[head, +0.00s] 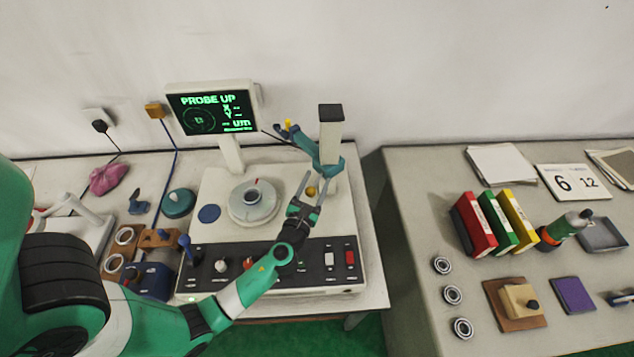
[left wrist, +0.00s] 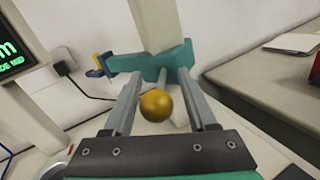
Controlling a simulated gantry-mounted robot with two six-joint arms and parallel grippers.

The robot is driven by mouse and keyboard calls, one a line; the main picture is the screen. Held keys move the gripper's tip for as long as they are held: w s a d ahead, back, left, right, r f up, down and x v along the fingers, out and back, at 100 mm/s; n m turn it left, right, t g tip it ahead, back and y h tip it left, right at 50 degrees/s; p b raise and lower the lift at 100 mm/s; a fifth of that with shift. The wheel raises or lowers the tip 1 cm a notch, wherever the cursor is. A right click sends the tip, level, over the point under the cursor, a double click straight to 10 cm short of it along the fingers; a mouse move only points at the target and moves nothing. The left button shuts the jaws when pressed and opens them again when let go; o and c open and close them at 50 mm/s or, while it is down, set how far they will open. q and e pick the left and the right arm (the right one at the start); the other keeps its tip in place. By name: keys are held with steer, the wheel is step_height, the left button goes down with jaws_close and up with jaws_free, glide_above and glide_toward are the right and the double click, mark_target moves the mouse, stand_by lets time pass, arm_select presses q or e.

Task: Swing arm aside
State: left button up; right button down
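The teal swing arm (head: 303,141) is mounted on the upright column (head: 330,125) of the measuring machine and reaches left and back; it also shows in the left wrist view (left wrist: 124,63). A gold ball knob (head: 311,191) lies below the column. In the left wrist view the knob (left wrist: 156,105) sits between my open fingers, with a visible gap on each side. My left gripper (head: 315,179) reaches in from the front. A bearing ring (head: 251,197) rests on the round stage (head: 254,211). My right gripper is not in view.
The screen (head: 213,111) reads "PROBE UP". The control panel (head: 275,266) lies under my left forearm. Rings in a brown holder (head: 113,271) stand at the left. The right table holds several rings (head: 453,295), binders (head: 497,221) and a tray (head: 602,235).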

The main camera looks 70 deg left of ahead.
arm_select(q)
steer(key=shift+o, duration=0.5)
steer(key=shift+s+d, duration=0.1)
steer(key=shift+d, duration=0.15)
steer(key=v, duration=1.1)
steer(key=shift+p, duration=0.3)
